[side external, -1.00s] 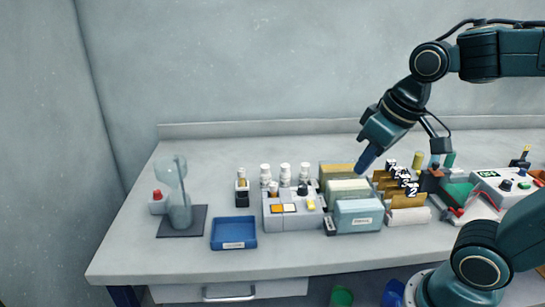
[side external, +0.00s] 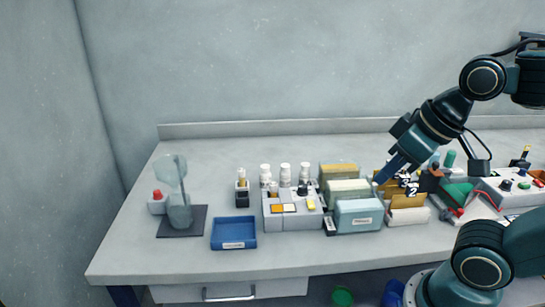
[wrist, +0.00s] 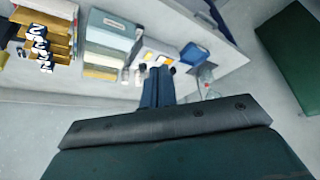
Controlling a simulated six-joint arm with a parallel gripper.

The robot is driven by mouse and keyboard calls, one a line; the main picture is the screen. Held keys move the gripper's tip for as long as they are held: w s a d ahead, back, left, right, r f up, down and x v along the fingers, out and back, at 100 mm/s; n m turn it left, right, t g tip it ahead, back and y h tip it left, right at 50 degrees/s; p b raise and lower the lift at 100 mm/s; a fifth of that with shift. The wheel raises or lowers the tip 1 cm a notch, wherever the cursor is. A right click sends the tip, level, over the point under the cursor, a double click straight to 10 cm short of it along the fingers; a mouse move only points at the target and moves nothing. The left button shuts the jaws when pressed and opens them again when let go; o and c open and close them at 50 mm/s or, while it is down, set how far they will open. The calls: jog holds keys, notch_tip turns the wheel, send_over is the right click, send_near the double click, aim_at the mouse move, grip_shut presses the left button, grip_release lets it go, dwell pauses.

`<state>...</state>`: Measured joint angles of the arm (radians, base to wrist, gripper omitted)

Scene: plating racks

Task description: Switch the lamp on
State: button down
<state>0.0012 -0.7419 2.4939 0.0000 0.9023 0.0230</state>
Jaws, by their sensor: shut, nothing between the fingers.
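A pale, see-through, lamp-like object (side external: 178,205) with a rounded head stands on a dark square plate at the far left of the bench. A small grey box with a red button (side external: 157,195) is beside it. I cannot tell which of these works the lamp, and I see no clear glow. My gripper (side external: 380,181) is shut and empty, over the right end of the file blocks, well right of both boxes. Its closed fingers (wrist: 160,72) show in the wrist view.
A blue tray (side external: 233,246) lies left of the control box, with several white-capped bottles (side external: 285,172) behind it. Pale blue file blocks (side external: 358,222) and a rack of numbered cards (side external: 408,202) stand to the right. The bench's left back is clear.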

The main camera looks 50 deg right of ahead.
jog(key=w+m, duration=0.2)
jog(key=m, duration=0.2)
jog(key=m+g, duration=0.6)
jog(key=m, duration=1.7)
send_over(312, 206)
jog(key=shift+w+f, duration=0.1)
jog(key=shift+f, duration=1.2)
jog(key=shift+f, duration=0.15)
notch_tip(312, 206, down, 14)
jog(key=shift+r, duration=0.15)
